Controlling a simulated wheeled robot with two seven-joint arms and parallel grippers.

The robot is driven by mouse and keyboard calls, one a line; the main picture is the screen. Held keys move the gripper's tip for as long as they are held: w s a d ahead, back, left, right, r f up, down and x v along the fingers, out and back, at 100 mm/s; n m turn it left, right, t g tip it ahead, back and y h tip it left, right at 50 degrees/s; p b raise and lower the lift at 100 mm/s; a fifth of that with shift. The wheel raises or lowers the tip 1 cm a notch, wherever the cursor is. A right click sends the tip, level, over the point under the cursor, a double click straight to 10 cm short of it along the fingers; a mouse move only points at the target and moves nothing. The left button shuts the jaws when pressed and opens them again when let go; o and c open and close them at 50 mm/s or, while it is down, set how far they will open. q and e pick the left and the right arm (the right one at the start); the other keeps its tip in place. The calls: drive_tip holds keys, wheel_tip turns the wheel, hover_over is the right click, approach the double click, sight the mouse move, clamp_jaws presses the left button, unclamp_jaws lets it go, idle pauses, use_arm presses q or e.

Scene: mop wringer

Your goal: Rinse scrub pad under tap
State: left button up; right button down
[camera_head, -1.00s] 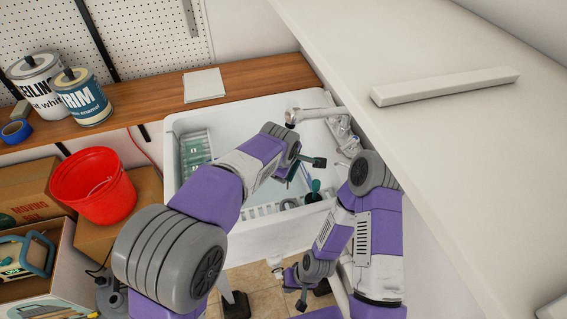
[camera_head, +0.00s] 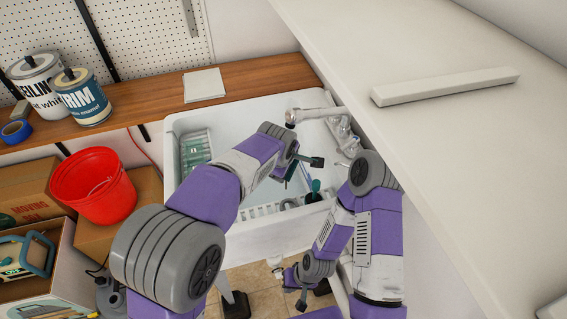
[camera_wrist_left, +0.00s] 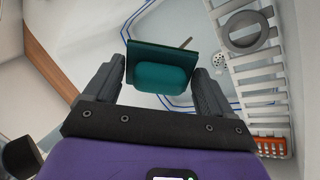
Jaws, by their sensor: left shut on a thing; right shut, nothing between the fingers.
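My left gripper (camera_wrist_left: 158,88) is shut on a teal scrub pad (camera_wrist_left: 160,76), which has a darker green flat face. In the head view, the left gripper (camera_head: 298,165) is over the white sink (camera_head: 232,127), below and beside the tap (camera_head: 318,113). There the arm mostly hides the pad. The tap spout ends above the left wrist in the picture. No water can be made out. My right gripper (camera_head: 302,297) is shut and empty, low in front of the sink over the tiled floor.
A wire rack with green items (camera_head: 194,152) hangs at the sink's left. A white slotted rack (camera_wrist_left: 250,65) with a grey ring lies along the sink's edge. A red bucket (camera_head: 94,185) stands at left. A wide white surface (camera_head: 440,130) borders the right.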

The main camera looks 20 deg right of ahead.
use_arm(q)
drive_tip(key=shift+s+d, duration=0.1)
drive_tip(key=shift+d, duration=0.15)
drive_tip(key=shift+a, duration=0.15)
drive_tip(key=shift+w+a, duration=0.3)
drive_tip(key=shift+a, duration=0.1)
drive_tip(key=shift+s+d, duration=0.1)
drive_tip(key=shift+d, duration=0.1)
drive_tip(key=shift+s+d, duration=0.2)
drive_tip(key=shift+d, duration=0.15)
drive_tip(key=shift+a, duration=0.15)
drive_tip(key=shift+w+a, duration=0.3)
drive_tip(key=shift+a, duration=0.1)
drive_tip(key=shift+s+d, duration=0.1)
drive_tip(key=shift+d, duration=0.1)
idle(0.3)
